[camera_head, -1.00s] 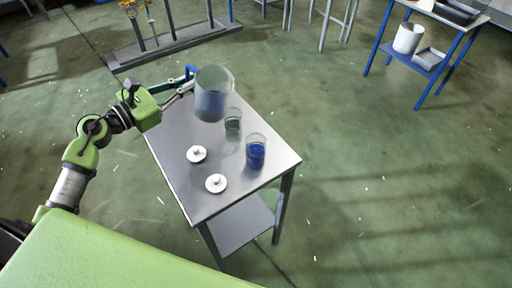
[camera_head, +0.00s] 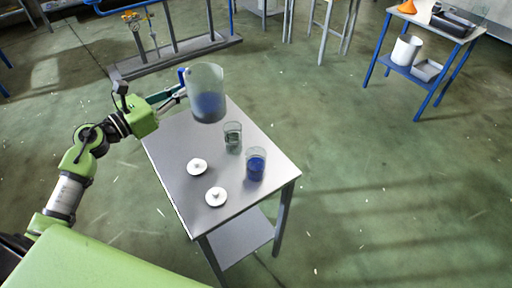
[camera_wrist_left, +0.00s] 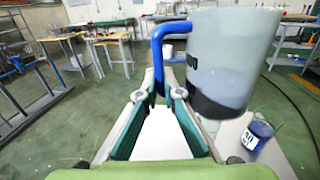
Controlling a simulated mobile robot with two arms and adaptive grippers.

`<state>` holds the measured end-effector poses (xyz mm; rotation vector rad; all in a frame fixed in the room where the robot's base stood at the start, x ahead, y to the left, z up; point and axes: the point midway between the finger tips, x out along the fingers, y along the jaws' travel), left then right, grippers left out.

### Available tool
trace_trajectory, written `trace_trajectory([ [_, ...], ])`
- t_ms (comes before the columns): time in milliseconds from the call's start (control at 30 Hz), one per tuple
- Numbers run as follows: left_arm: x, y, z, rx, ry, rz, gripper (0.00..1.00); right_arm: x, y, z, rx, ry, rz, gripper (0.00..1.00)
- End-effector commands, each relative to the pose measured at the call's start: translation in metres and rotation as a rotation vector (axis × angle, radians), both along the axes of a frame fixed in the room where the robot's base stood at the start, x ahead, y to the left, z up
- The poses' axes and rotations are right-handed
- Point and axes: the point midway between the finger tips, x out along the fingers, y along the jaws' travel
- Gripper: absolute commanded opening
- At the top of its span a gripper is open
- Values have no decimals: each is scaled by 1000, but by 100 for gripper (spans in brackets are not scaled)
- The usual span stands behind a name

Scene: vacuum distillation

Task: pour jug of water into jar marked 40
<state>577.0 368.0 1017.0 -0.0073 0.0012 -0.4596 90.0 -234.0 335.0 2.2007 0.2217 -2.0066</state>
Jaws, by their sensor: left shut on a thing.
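A large clear jug (camera_head: 207,94) with bluish water and a blue handle (camera_wrist_left: 158,48) is held in the air above the far part of the small metal table (camera_head: 172,140). It looks nearly upright. My left gripper (camera_head: 178,88) is shut on the handle; its fingers (camera_wrist_left: 160,88) show in the left wrist view. Two jars stand on the table below the jug: one with dark greenish contents (camera_head: 233,138) and one with blue contents (camera_head: 256,165). The blue one shows in the left wrist view (camera_wrist_left: 257,135) with a label that looks like 30. The greenish jar's label is unreadable. My right gripper is not seen.
Two white lids (camera_head: 197,167) (camera_head: 216,197) lie on the table's near left part. A blue-framed table (camera_head: 428,68) stands far right. A metal frame stand (camera_head: 175,55) is on the floor behind. The floor to the right is clear.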

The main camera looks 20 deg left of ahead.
Motion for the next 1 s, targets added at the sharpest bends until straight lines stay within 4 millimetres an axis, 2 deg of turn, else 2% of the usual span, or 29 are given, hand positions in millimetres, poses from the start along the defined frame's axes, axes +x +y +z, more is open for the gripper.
trace_trajectory([
  [33,0,0,12,-1,-2,0,0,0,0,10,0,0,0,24],
  [300,0,0,40,0,-2,1,0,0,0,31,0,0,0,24],
  [467,-4,-2,41,-1,0,0,0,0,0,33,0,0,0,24],
  [1000,-57,-30,48,-3,0,0,0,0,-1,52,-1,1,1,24],
])
